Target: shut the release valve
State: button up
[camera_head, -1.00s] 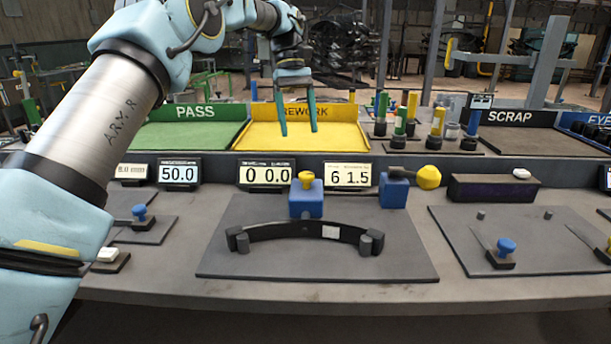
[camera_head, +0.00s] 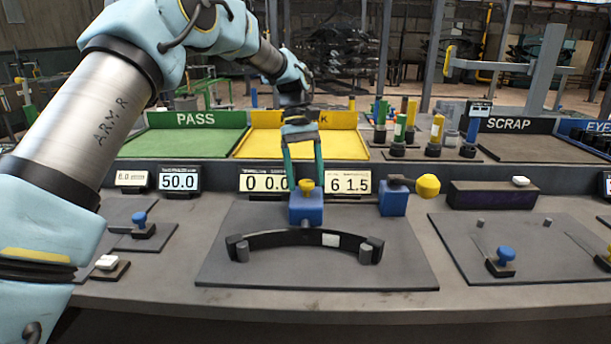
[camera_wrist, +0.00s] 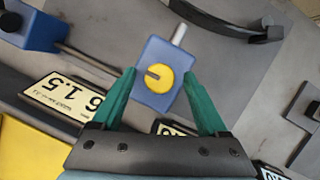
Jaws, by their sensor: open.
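A blue block (camera_head: 306,211) with a round yellow knob (camera_head: 306,186) on top stands at the back of the dark middle plate. In the wrist view the knob (camera_wrist: 159,78) has a dark slot pointing left. My gripper (camera_wrist: 160,72) is open, pointing down, with one green finger on each side of the block and knob. The knob lies between the fingers, not gripped; whether a finger touches the block I cannot tell. A second blue block (camera_head: 393,197) to the right carries a dark lever with a yellow ball (camera_head: 428,186). Neither is visibly labelled as the release valve.
Displays (camera_head: 350,184) stand close behind. Upright coloured cylinders (camera_head: 437,132) stand at the back right, beside the yellow REWORK tray (camera_head: 350,147). The plate's front is clear.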

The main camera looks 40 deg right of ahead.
jog(key=shift+c, duration=0.2)
grip_shut()
dwell(0.4)
